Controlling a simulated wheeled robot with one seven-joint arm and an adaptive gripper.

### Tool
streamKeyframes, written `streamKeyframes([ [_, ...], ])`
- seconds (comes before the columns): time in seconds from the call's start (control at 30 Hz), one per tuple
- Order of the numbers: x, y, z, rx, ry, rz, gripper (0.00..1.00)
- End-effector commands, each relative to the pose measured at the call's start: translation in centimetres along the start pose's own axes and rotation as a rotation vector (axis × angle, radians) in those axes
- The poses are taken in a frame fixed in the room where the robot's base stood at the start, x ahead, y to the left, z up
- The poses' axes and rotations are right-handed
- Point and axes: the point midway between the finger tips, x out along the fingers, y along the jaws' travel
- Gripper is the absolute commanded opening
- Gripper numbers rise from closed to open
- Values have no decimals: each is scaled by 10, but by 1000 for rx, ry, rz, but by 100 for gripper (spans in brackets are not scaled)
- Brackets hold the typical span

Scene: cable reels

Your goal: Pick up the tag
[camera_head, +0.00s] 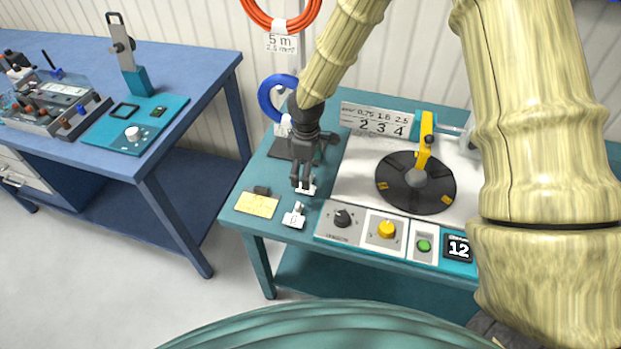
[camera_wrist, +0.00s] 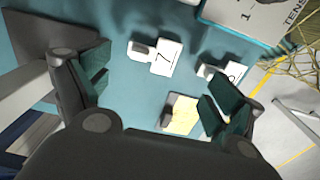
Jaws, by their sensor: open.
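Two small white tags lie on the teal bench. One tag (camera_head: 308,189) is just below my gripper (camera_head: 303,184) in the head view, partly hidden by the fingers. In the wrist view this tag (camera_wrist: 164,57) shows a 7 and has a clip-like block at its left end. The other tag (camera_head: 294,220) lies nearer the bench's front edge; in the wrist view it (camera_wrist: 232,74) is partly behind the right finger, its digit unclear. My gripper (camera_wrist: 160,88) is open and empty, fingers wide apart. The 7 tag appears ahead of the gap between them.
A yellow card (camera_head: 257,206) with a dark block lies at the bench's front left. A dark plate (camera_head: 285,148) lies behind my gripper. To the right are a control panel (camera_head: 365,230) and a black disc (camera_head: 400,195) with a yellow arm. A blue bench (camera_head: 190,75) stands left.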

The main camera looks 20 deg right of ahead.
Motion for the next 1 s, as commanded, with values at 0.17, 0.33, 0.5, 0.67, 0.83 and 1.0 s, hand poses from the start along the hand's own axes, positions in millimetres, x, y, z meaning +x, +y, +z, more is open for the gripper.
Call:
streamKeyframes([
  [0.17,12,2,-2,-1,-2,-4,93],
  [0.33,17,1,0,0,-2,-4,93],
  [0.5,33,5,1,-3,-3,-6,93],
  [0.67,50,6,3,-2,-4,-5,93],
  [0.83,61,6,4,-1,-3,-5,93],
  [1.0,64,6,3,-2,-3,-5,93],
])
